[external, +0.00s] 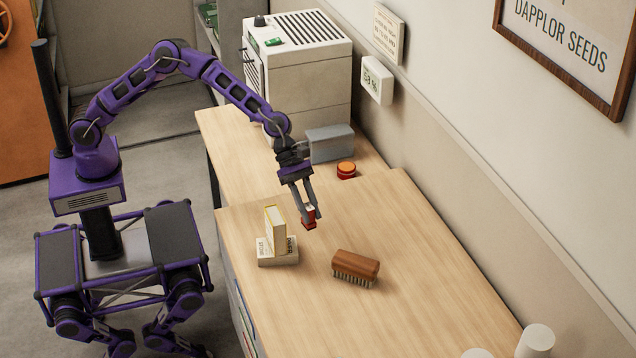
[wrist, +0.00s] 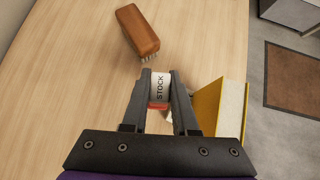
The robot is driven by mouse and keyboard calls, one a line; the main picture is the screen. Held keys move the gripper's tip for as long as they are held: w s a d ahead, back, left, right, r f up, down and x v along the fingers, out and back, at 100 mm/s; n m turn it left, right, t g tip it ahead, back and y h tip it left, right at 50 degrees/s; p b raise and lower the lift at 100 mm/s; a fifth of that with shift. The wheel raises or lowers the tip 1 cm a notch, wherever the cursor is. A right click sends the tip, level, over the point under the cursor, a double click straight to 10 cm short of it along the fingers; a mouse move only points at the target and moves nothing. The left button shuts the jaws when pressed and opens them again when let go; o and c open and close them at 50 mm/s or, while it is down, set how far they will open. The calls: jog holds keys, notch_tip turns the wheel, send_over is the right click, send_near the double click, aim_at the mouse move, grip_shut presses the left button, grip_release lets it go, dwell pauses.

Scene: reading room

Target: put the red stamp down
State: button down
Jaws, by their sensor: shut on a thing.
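The red stamp (external: 310,215) is between the fingers of my gripper (external: 307,213) in the external view. In the wrist view my gripper (wrist: 160,92) is shut on the stamp (wrist: 160,88). The stamp appears to be held over the wooden table, just right of an upright yellow-edged book (external: 275,230). I cannot tell whether its lower end touches the tabletop.
The upright book stands on a pale box or book (external: 278,255). A brown brush (external: 356,266) lies to the right on the table (external: 400,215). A red-orange button (external: 346,170) and a grey box (external: 330,143) sit behind. The right part of the tabletop is mostly clear.

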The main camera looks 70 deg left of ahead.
jog(key=s+a+r+m+g, duration=0.1)
jog(key=s+a, duration=0.2)
jog(key=a, duration=0.5)
jog(key=s+a+r+m+g, duration=0.1)
jog(key=s+a, duration=0.2)
jog(key=a, duration=0.5)
jog(key=shift+s+a+f+b, duration=0.2)
jog(key=shift+f+b, duration=0.1)
jog(key=shift+f, duration=2.3)
jog(key=shift+s+a+f+b, duration=0.15)
jog(key=shift+f+b, duration=0.1)
jog(key=shift+f, duration=2.3)
jog(key=shift+d+f, duration=0.1)
jog(key=c, duration=0.7)
grip_release()
